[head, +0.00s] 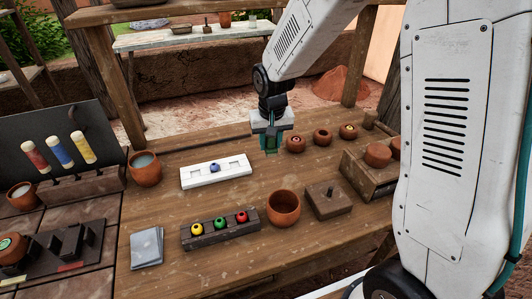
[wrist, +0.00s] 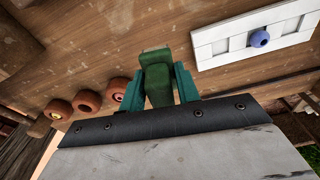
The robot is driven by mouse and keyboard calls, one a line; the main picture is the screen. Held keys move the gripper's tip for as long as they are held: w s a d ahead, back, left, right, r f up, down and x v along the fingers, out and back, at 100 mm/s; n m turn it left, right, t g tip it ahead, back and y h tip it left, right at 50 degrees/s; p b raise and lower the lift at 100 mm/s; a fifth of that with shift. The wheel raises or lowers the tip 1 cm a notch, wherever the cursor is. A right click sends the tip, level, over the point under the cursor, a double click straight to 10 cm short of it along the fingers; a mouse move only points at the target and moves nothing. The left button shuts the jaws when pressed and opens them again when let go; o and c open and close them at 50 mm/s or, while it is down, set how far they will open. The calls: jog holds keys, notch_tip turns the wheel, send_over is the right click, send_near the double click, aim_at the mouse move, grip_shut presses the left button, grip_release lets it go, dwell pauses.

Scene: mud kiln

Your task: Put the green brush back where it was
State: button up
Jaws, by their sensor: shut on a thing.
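My gripper (head: 270,148) hangs above the middle of the wooden table, just right of the white tray. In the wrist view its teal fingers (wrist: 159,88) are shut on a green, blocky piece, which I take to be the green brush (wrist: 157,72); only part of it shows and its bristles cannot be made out. At the far left, a red brush (head: 35,155), a blue brush (head: 60,152) and a yellow brush (head: 83,147) stand leaning in a wooden rack (head: 95,183) before a dark panel.
A white tray (head: 190,182) holds a small blue ball. A dark holder (head: 220,238) with yellow, green and red balls, a clay pot (head: 284,208), a lidded wooden block (head: 328,203) and a clay cup (head: 145,170) stand around. Several small clay rings (head: 322,135) line the back right.

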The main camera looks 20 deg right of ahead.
jog(key=shift+n, duration=0.7)
jog(key=s+f, duration=0.1)
jog(key=s, duration=0.1)
jog(key=s+a, duration=0.1)
jog(key=s, duration=0.2)
jog(key=s+a+f, duration=0.1)
jog(key=s, duration=0.1)
jog(key=shift+s+f, duration=0.25)
jog(key=shift+f, duration=0.05)
jog(key=shift+w+f, duration=0.15)
jog(key=w+d, duration=0.1)
jog(key=w, duration=0.4)
jog(key=w+d+f, duration=0.1)
jog(key=w, duration=0.3)
jog(key=w+d, duration=0.1)
jog(key=w, duration=0.4)
jog(key=shift+w+d+f, duration=0.25)
jog(key=shift+w, duration=0.1)
jog(key=shift+s+f, duration=0.1)
jog(key=shift+f, duration=1.6)
jog(key=shift+f, duration=0.2)
jog(key=o, duration=1)
jog(key=shift+c, duration=0.2)
jog(key=shift+o, duration=0.3)
jog(key=shift+r, duration=0.15)
